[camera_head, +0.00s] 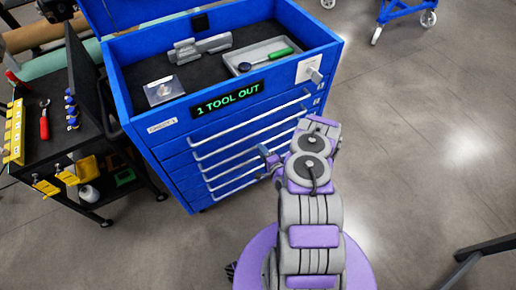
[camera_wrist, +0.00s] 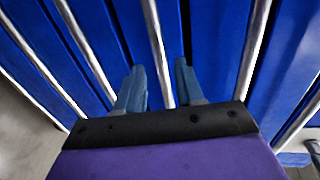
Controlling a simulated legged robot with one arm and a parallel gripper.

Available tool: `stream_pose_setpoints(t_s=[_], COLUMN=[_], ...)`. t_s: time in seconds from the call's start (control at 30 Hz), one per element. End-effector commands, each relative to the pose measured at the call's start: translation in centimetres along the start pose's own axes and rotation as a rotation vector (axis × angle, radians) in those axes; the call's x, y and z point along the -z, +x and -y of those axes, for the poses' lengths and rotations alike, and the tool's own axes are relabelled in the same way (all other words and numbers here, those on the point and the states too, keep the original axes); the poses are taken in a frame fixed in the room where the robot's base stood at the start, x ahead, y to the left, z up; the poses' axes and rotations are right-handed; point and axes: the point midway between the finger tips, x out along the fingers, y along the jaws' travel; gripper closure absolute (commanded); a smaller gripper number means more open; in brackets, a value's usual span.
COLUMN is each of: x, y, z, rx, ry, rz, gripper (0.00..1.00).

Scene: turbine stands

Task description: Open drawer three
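The blue tool cabinet (camera_head: 160,151) has a stack of drawers with long silver bar handles on its front. All the drawer fronts look shut. My gripper (camera_head: 266,154) is at the right part of the drawer fronts, among the middle handles. In the wrist view my gripper (camera_wrist: 161,72) is open, its two blue-grey fingers pointing at the drawer fronts. One silver handle (camera_wrist: 154,32) runs between the fingers, with visible gaps on both sides. I cannot tell its drawer number for sure. My arm hides the right ends of the lower handles.
A black cart (camera_head: 70,135) with tools stands at the left.

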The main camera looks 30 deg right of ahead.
Motion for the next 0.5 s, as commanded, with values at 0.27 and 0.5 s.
stream_pose_setpoints(t_s=[0.27, 0.5], x=[-0.1, 0.0], y=[3.7, 4.5], z=[-0.1, 0.0], rx=[0.0, 0.0], ry=[-0.002, 0.001], rz=[0.003, 0.0], gripper=[0.63, 0.63])
